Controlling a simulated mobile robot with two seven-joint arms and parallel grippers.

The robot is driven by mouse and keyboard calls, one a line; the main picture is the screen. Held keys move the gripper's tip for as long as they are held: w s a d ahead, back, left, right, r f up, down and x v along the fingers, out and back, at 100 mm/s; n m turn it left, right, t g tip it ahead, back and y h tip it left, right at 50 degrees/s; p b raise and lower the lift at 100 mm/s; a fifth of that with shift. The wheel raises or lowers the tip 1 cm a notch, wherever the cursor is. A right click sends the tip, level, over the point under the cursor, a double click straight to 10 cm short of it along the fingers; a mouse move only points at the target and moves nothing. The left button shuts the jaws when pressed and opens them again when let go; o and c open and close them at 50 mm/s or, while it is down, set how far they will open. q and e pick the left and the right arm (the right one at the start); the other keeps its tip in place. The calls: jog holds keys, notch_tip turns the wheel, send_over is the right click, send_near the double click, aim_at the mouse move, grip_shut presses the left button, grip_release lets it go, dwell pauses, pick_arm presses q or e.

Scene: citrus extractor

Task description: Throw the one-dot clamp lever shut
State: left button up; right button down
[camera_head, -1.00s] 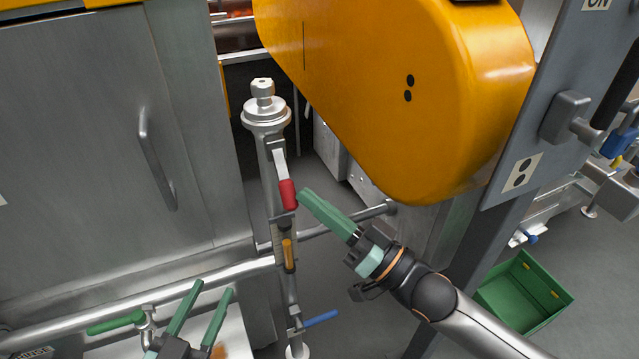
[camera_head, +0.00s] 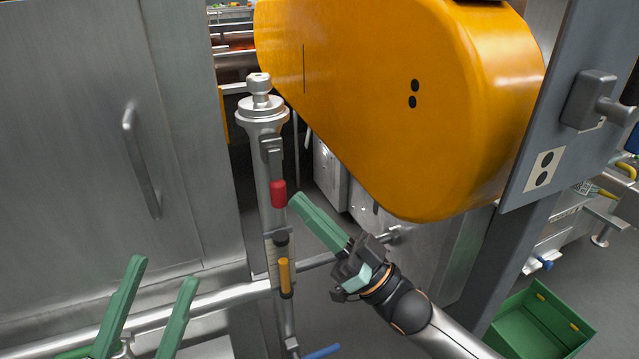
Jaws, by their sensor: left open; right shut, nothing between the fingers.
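A lever with a red grip (camera_head: 279,193) and a metal arm hangs nearly straight down along the upright steel post (camera_head: 262,118). I see no one-dot mark near it. My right gripper (camera_head: 297,202) is shut and empty, its fingertips just right of the red grip's lower end; I cannot tell whether they touch it. My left gripper (camera_head: 163,274) is open and empty at the lower left, away from the lever, in front of the steel cabinet.
A yellow housing (camera_head: 400,100) with two black dots fills the upper right. A grey post with a two-dot plate (camera_head: 544,169) stands right of it. An orange grip (camera_head: 285,277) is lower on the steel post. A green crate (camera_head: 535,325) is at the lower right.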

jog(key=shift+w+a+f+n+y+b, duration=0.1)
jog(key=shift+w+f+n+y+b, duration=0.2)
jog(key=shift+n, duration=0.2)
pick_arm(q)
jog(key=shift+d+f+n+b, duration=0.1)
jog(key=shift+f+n+b, duration=0.3)
jog(key=shift+f, duration=0.85)
pick_arm(e)
jog(key=shift+w+a, duration=0.1)
jog(key=shift+w, duration=0.25)
pick_arm(q)
jog(key=shift+f+m, duration=0.1)
jog(key=shift+m, duration=0.2)
jog(key=shift+d, duration=0.1)
